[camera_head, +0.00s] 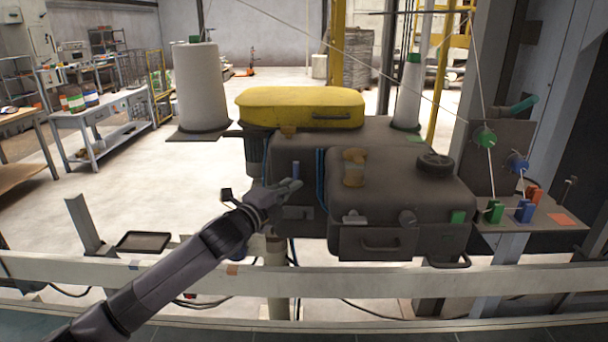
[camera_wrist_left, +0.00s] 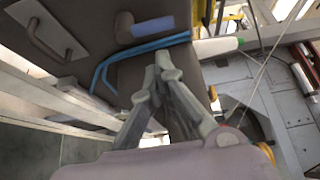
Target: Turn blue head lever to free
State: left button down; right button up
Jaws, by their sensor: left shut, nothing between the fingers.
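The blue head lever (camera_head: 296,170) is a small blue handle on the dark grey machine head, at the left side of the head's front. In the left wrist view it shows as a blue grip (camera_wrist_left: 155,23) on a dark round hub, near the top. My left gripper (camera_head: 291,186) is at the front of the head, just below the lever in the head view. Its fingers (camera_wrist_left: 165,62) are closed together and empty, and in the wrist view they appear apart from the lever. My right gripper is not in view.
Blue hoses (camera_wrist_left: 150,47) run by the lever. A grey head block with a black handle (camera_head: 381,244) is to the right. A yellow cover (camera_head: 300,106) lies behind, and a white rail (camera_head: 400,284) crosses in front.

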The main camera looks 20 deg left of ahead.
aim_at(302, 177)
pick_arm(q)
jog(key=p+x, duration=0.1)
jog(key=x, duration=0.5)
jog(key=shift+w+d, duration=0.1)
jog(key=shift+w, duration=0.2)
jog(key=shift+n, duration=0.3)
jog(key=shift+s+a+n+t+b, duration=0.1)
jog(key=shift+a+n+t+b, duration=0.25)
jog(key=shift+b, duration=0.35)
